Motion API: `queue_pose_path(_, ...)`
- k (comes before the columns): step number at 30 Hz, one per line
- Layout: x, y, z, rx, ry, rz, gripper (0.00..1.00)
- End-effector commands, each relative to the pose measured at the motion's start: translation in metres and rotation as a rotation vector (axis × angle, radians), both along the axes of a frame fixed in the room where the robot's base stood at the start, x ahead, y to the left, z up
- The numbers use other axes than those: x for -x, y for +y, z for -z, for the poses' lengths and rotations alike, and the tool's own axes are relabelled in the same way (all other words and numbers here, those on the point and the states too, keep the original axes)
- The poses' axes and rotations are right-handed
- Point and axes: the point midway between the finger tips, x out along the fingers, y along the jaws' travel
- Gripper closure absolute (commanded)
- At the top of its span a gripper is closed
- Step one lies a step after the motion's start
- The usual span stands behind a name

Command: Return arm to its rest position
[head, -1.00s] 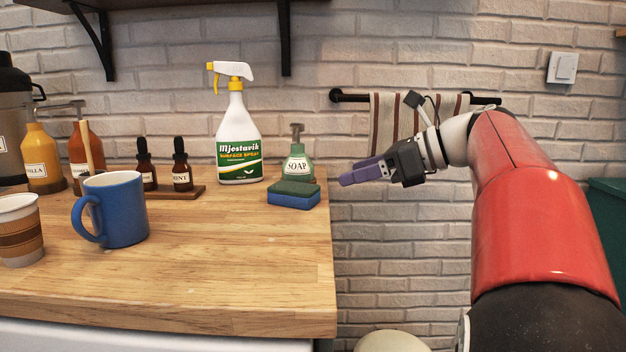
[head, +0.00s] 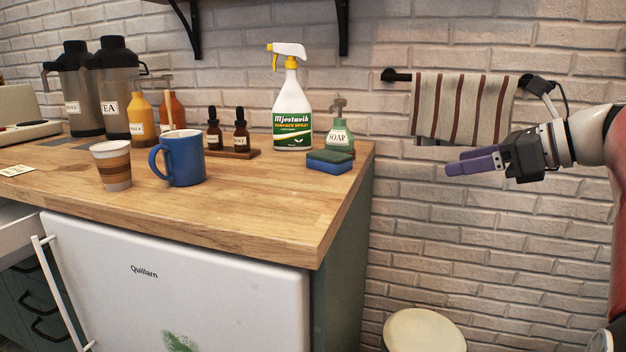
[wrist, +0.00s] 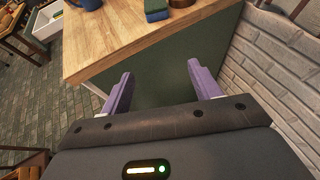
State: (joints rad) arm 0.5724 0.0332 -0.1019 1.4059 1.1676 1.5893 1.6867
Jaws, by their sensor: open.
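My gripper (head: 474,164) is at the right in the head view, with purple fingers pointing left toward the counter. It is held in the air in front of the brick wall, to the right of the counter and apart from it. In the wrist view my gripper (wrist: 160,88) has its two purple fingers wide apart with nothing between them. The counter's side panel (wrist: 160,75) shows beyond the fingers. My red arm is cut off by the right edge of the head view.
The wooden counter (head: 240,215) bears a sponge (head: 330,162), soap bottle (head: 339,133), spray bottle (head: 291,115), blue mug (head: 184,160) and paper cup (head: 113,166). A striped towel (head: 460,108) hangs behind my gripper. A round pale lid (head: 425,333) is low at the wall.

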Motion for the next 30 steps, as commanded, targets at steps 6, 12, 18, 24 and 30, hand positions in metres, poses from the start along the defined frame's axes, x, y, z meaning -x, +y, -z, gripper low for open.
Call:
queue_pose_path(6, 0.012, 0.024, 0.021, 0.148, -0.045, -0.057, 0.38)
queue_pose_path(12, 0.03, 0.05, 0.051, 0.348, -0.106, -0.151, 0.38)
queue_pose_path(18, 0.066, 0.081, 0.1, 0.661, -0.211, -0.346, 0.38)
queue_pose_path(24, 0.134, 0.107, 0.18, 1.164, -0.425, -0.782, 0.38)
queue_pose_path(30, 0.191, 0.105, 0.252, 1.618, -0.69, -1.339, 0.38)
